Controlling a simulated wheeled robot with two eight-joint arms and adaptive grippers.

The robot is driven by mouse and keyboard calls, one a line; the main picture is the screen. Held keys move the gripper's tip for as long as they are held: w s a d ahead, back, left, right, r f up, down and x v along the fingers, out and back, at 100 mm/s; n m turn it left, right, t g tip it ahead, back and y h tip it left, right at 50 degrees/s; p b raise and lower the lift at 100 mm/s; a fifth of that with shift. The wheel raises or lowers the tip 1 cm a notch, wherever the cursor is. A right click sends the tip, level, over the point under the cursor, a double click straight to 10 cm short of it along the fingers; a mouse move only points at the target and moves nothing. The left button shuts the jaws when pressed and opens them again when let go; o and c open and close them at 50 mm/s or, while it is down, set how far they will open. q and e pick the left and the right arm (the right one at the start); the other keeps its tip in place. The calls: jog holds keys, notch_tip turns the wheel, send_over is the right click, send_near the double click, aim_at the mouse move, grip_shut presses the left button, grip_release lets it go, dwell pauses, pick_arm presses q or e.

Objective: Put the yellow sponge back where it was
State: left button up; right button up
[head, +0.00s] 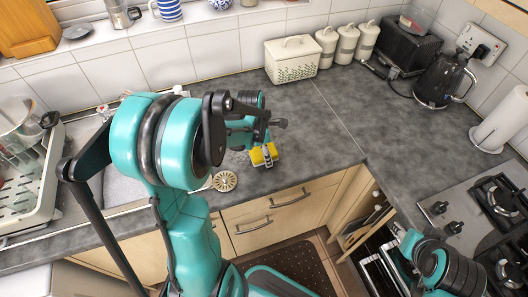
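The yellow sponge (258,160) is on or just above the grey worktop, right of the sink, near the worktop's front edge. My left gripper (267,154) reaches down at it, and a grey finger part crosses the sponge, with yellow showing on both sides. The other finger is hidden, so I cannot tell whether the grip is closed or whether the sponge is lifted. The sink (122,190) is mostly hidden behind my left arm. My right arm shows at the lower right, but its gripper is not visible.
A round cream slotted item (225,181) lies left of the sponge. A dish rack (38,205) stands far left. A cream bin (291,60), canisters (347,45), toaster (404,50) and kettle (440,80) line the back. The worktop right of the sponge is clear.

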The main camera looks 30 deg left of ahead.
aim_at(259, 152)
pick_arm(q)
jog(key=shift+r+p, duration=0.35)
jog(key=shift+r, duration=0.1)
notch_tip(259, 152, up, 11)
jog(key=s+a+p, duration=0.1)
jog(key=p, duration=0.2)
jog(key=s+d+r+m+t, duration=0.2)
jog(key=s+d+m, duration=0.3)
jog(key=m, duration=0.9)
jog(key=s+d+r+m+t+y, duration=0.1)
jog(key=s+d+m, duration=0.4)
jog(key=m, duration=0.8)
jog(key=d+r+t, duration=0.1)
jog(key=t, duration=0.1)
jog(key=shift+d+m+t, duration=0.25)
jog(key=shift+m+t, duration=0.15)
